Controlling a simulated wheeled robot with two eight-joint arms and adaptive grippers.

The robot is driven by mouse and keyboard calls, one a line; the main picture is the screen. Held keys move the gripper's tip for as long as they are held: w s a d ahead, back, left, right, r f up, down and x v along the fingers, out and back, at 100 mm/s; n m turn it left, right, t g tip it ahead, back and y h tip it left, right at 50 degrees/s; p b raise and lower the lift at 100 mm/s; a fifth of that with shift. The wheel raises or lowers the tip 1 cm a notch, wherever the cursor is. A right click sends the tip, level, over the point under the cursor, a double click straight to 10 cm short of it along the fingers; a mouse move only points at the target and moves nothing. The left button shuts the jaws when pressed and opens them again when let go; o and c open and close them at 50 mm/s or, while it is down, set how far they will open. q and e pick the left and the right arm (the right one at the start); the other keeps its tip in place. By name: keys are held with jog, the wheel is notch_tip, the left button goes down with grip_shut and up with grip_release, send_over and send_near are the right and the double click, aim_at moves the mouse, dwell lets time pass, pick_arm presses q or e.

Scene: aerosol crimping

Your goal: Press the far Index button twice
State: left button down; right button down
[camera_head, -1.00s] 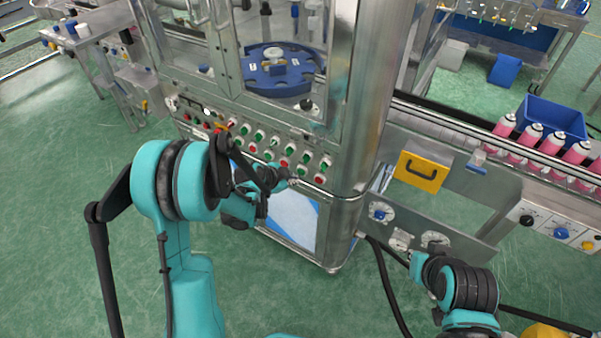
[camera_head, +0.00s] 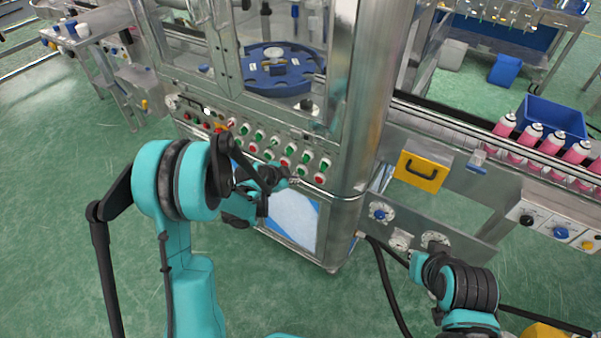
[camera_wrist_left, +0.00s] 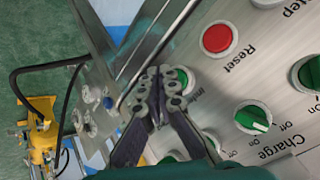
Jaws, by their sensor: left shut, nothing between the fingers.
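My left gripper (camera_head: 285,183) is shut and empty, in front of the machine's button panel (camera_head: 254,158). In the left wrist view its fingertips (camera_wrist_left: 158,85) overlap a green button (camera_wrist_left: 181,78). The label beside that button is partly hidden and seems to read Index. I cannot tell whether the fingertips touch the button. A red Reset button (camera_wrist_left: 217,38) and a green Charge switch (camera_wrist_left: 253,118) are nearby. In the head view my left gripper covers the lower edge of the panel. My right gripper (camera_head: 415,262) is low at the right, its fingers unclear.
The machine cabinet stands behind the panel, with a blue round fixture (camera_head: 280,68) behind its glass. A conveyor with pink cans (camera_head: 551,143) and a blue bin (camera_head: 552,117) lies to the right. A yellow handled plate (camera_head: 420,172) is on the conveyor side. Green floor is open at the left.

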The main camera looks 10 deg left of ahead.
pick_arm(q)
jog(key=shift+w, duration=0.15)
dwell(0.4)
jog(key=shift+w+d, duration=0.15)
jog(key=shift+w, duration=0.1)
jog(key=shift+w+d, duration=0.1)
jog(key=shift+w, duration=0.25)
dwell(0.7)
dwell(0.3)
jog(key=shift+s+a+b, duration=0.25)
jog(key=shift+s+b, duration=0.15)
jog(key=shift+s, duration=0.35)
jog(key=s, duration=0.1)
jog(key=s+a, duration=0.1)
jog(key=s, duration=0.2)
jog(key=shift+s+a+b, duration=0.35)
jog(key=shift+s, duration=0.05)
dwell(0.6)
